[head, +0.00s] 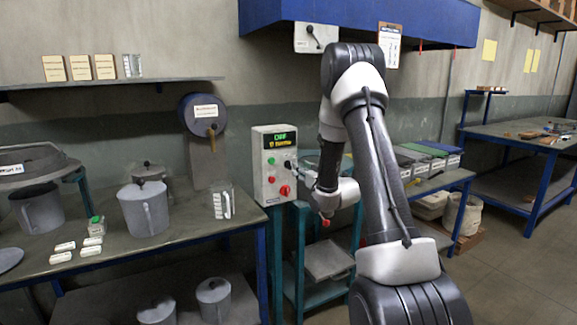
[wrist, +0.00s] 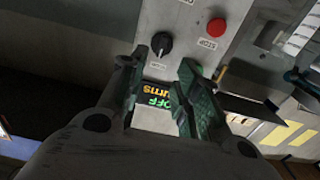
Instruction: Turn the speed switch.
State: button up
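The grey control box (head: 262,185) stands beyond the table's right end. A black knob with a light pointer line (wrist: 161,43) is on its panel in the wrist view; its label is too small to read. My gripper (wrist: 164,60) is open and empty, its two fingers spread on either side just short of the knob, with no clear contact. In the head view my gripper (head: 292,165) is close to the panel's right side and partly hides the knob there.

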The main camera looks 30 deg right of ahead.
aim_at(291, 163)
jog(key=w, duration=0.7)
jog(key=shift+w+a, duration=0.15)
jog(key=shift+w, duration=0.2)
grip_shut()
